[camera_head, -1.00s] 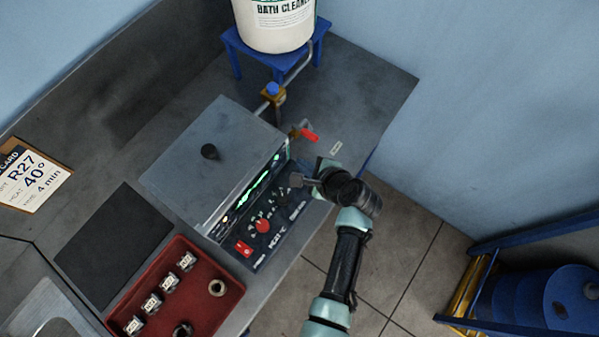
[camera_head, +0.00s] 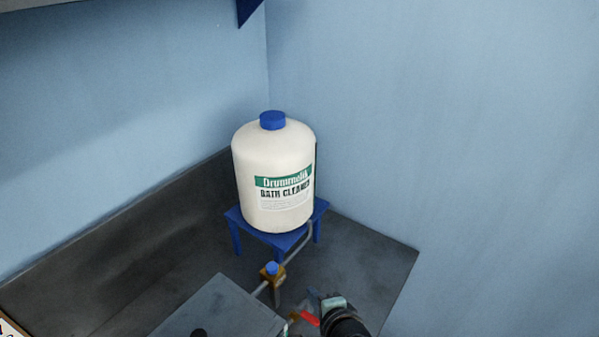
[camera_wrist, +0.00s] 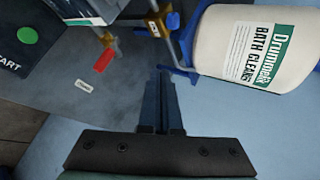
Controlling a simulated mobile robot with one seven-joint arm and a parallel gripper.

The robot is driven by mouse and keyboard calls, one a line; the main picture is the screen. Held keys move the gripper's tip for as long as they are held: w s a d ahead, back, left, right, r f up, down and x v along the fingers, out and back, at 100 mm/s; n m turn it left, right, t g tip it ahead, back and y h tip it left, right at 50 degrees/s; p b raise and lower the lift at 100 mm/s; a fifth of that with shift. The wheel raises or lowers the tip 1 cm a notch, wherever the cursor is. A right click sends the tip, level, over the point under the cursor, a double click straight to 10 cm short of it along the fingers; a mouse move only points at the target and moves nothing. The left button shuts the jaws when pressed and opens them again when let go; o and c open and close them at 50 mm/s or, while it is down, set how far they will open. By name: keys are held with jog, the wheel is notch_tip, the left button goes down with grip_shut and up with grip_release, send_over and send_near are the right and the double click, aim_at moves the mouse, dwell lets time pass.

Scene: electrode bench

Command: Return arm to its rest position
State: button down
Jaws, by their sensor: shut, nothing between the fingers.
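My gripper (camera_wrist: 165,78) is shut and empty in the wrist view, its two dark fingers side by side above the bench and near its edge. In the head view part of my wrist shows at the bottom, just right of the red valve handle (camera_head: 309,319); most of my arm is out of the picture. The red handle also shows in the wrist view (camera_wrist: 103,61), left of the fingers and apart from them.
A white bath cleaner drum (camera_head: 275,180) with a blue cap stands on a blue stand (camera_head: 232,217). A pipe with a brass valve (camera_head: 272,273) runs from it towards a grey lidded bath (camera_head: 222,310). Walls close off the back and right. A green start button (camera_wrist: 27,35) shows in the wrist view.

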jog(key=w+r+n+t+h+b, duration=0.15)
jog(key=r+n+t, duration=0.25)
jog(key=r, duration=0.9)
jog(key=w+r+n+t+h+b, duration=0.1)
jog(key=w+r+n+t+b, duration=0.25)
jog(key=r, duration=0.95)
jog(key=s+a+r+n+t+b, duration=0.1)
jog(key=s+r+n+t, duration=0.3)
jog(key=s+r, duration=0.5)
jog(key=s+a+r+n+t+h+b, duration=0.1)
jog(key=s+a+r+n+t+b, duration=0.1)
jog(key=s+r, duration=0.8)
notch_tip(320, 180, up, 5)
jog(key=n+t+b, duration=0.1)
jog(key=n+t, duration=0.1)
jog(key=t, duration=0.1)
jog(key=shift+s+r, duration=0.15)
jog(key=shift+s, duration=0.15)
jog(key=shift+t, duration=0.25)
dwell(2.4)
